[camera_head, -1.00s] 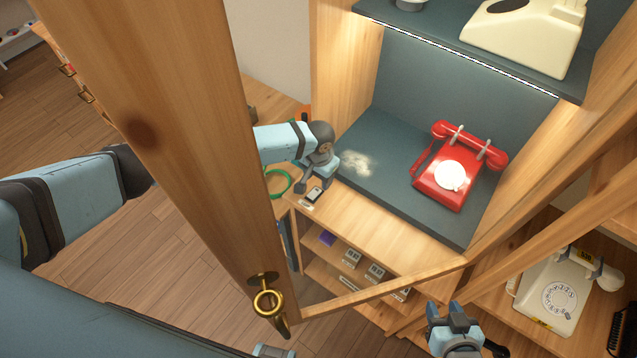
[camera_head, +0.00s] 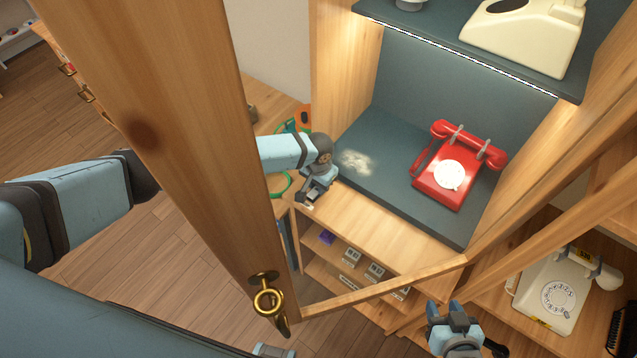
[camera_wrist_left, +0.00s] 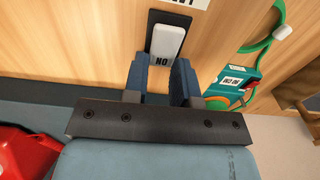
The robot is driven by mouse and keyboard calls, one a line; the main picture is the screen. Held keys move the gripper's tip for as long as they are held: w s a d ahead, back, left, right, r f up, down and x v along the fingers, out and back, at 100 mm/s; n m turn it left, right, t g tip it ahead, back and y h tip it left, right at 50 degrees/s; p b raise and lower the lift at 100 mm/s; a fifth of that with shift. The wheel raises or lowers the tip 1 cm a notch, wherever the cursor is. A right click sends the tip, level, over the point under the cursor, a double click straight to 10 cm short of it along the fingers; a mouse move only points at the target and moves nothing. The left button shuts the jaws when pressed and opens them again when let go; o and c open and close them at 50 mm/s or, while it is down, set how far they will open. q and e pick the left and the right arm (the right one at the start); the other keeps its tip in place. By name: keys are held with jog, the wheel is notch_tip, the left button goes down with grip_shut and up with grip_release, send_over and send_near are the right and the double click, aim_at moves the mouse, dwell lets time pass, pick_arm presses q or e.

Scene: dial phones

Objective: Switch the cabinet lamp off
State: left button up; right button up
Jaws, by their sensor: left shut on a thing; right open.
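The lamp switch (camera_wrist_left: 166,41) is a white rocker in a black frame on the wooden ledge. Its near end bears letters that read "NO" from this side. In the head view my left gripper (camera_head: 312,195) hides the switch. The cabinet lamp (camera_head: 470,56) is a bright strip under the upper shelf and is lit. My right gripper (camera_head: 455,318) is open and empty at the bottom, in front of the cabinet.
The wooden door frame (camera_head: 190,130) with a brass ring handle stands open across my left arm. A red phone (camera_head: 445,185) sits on the dark shelf, right of the switch. A green cable and a teal device (camera_wrist_left: 233,84) lie beside the switch. A cream phone (camera_head: 556,294) stands lower right.

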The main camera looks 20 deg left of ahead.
pick_arm(q)
jog(key=shift+s+r+t+h+p, duration=0.35)
jog(key=shift+t+p, duration=0.25)
jog(key=shift+p, duration=0.35)
jog(key=shift+a+t+p, duration=0.15)
jog(key=shift+t+p, duration=0.45)
jog(key=shift+t, duration=0.3)
jog(key=shift+h, duration=0.25)
jog(key=shift+f, duration=0.1)
jog(key=o, duration=0.9)
jog(key=b+v, duration=0.1)
jog(key=v, duration=1.3)
jog(key=shift+s, duration=0.1)
